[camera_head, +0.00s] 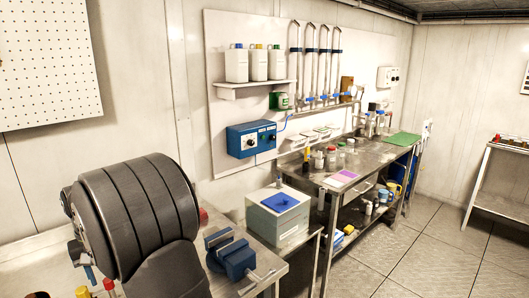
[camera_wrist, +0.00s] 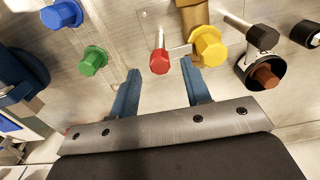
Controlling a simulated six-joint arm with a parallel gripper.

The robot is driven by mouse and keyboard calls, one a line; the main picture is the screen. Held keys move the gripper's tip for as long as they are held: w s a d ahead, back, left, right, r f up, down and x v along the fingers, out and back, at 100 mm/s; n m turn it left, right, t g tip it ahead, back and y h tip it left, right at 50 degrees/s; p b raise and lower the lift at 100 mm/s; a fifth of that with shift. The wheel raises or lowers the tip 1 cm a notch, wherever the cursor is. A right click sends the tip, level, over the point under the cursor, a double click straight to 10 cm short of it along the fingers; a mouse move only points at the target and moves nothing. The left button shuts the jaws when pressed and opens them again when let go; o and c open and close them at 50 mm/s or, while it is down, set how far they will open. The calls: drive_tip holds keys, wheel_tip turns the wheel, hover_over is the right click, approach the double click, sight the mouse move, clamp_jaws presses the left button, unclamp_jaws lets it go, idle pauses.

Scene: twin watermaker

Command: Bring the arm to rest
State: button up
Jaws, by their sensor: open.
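My gripper (camera_wrist: 161,68) shows in the wrist view as two blue fingers set well apart on a grey metal bar. It is open, and I see nothing held between the fingers. A red-tipped tool (camera_wrist: 159,62) and a yellow hex knob (camera_wrist: 208,46) appear just past the fingertips; I cannot tell the exact gap. In the head view my dark ribbed arm fills the lower left, folded over the near bench (camera_head: 30,250), and I cannot make out the gripper there.
The wrist view also shows a green knob (camera_wrist: 92,61), a blue knob (camera_wrist: 62,14) and a black socket with a brown centre (camera_wrist: 264,73). In the head view a blue vise (camera_head: 232,256) and a grey box (camera_head: 278,217) stand right of my arm. The tiled floor (camera_head: 435,255) is clear.

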drive_tip(key=shift+f, duration=1.15)
drive_tip(key=shift+r, duration=0.15)
wheel_tip(320, 180, up, 17)
wheel_tip(320, 180, down, 17)
drive_tip(key=shift+f, duration=0.15)
drive_tip(key=n, duration=0.3)
drive_tip(key=shift+n, duration=0.4)
drive_tip(key=n, duration=0.4)
drive_tip(key=shift+n, duration=0.4)
drive_tip(key=n, duration=0.4)
drive_tip(key=shift+n, duration=2.3)
